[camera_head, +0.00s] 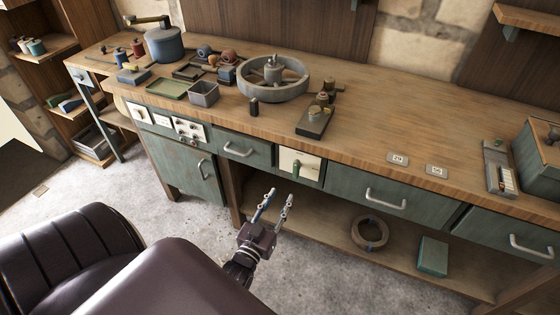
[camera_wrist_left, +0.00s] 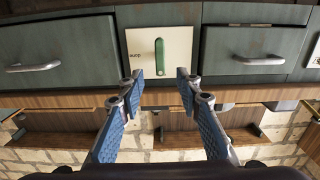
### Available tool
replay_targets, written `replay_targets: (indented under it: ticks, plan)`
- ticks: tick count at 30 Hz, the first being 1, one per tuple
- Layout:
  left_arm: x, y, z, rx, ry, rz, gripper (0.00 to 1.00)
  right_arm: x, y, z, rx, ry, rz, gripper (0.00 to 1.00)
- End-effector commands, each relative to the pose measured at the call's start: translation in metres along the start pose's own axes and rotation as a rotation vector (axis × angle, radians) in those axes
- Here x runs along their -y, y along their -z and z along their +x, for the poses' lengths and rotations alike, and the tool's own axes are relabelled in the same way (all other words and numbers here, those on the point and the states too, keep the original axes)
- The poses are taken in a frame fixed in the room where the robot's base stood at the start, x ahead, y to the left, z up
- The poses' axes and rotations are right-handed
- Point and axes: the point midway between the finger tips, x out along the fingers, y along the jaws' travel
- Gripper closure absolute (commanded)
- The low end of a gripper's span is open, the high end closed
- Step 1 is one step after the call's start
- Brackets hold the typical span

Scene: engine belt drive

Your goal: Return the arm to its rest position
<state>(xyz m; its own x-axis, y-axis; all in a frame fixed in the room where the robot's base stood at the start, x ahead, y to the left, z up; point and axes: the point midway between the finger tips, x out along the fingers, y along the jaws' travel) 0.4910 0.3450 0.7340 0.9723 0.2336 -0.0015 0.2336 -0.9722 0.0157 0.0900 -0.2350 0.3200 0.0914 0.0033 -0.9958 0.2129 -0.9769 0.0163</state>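My left gripper (camera_head: 280,197) is in front of the workbench, below the level of its top, with its fingers pointing at the bench front. In the left wrist view the two fingertips (camera_wrist_left: 160,78) are apart, with nothing between them. A pale panel with a green handle (camera_head: 296,168) is set between the drawers; in the wrist view the green handle (camera_wrist_left: 159,57) appears just beyond and between the fingertips, apart from them. My right gripper is in neither view.
The wooden benchtop (camera_head: 370,130) holds a large flywheel (camera_head: 272,78), a blue pot (camera_head: 163,45), a small grey bin (camera_head: 204,94) and a dark block with knobs (camera_head: 316,118). A ring (camera_head: 370,233) and a green box (camera_head: 433,256) lie on the lower shelf.

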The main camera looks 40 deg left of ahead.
Motion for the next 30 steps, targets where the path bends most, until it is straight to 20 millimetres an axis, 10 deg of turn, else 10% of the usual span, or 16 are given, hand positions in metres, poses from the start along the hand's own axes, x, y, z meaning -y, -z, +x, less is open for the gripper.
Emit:
replay_targets:
  ticks: [11, 20, 30]
  plan:
    - [-0.004, -0.015, -0.002, 0.035, -0.009, 0.001, 0.68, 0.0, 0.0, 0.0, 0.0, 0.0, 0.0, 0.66]
    - [-0.048, -0.182, -0.069, 0.459, -0.123, 0.042, 0.68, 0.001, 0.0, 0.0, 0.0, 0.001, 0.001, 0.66]
    - [-0.055, -0.359, -0.259, 1.057, -0.271, 0.194, 0.68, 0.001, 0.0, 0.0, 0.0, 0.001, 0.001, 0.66]
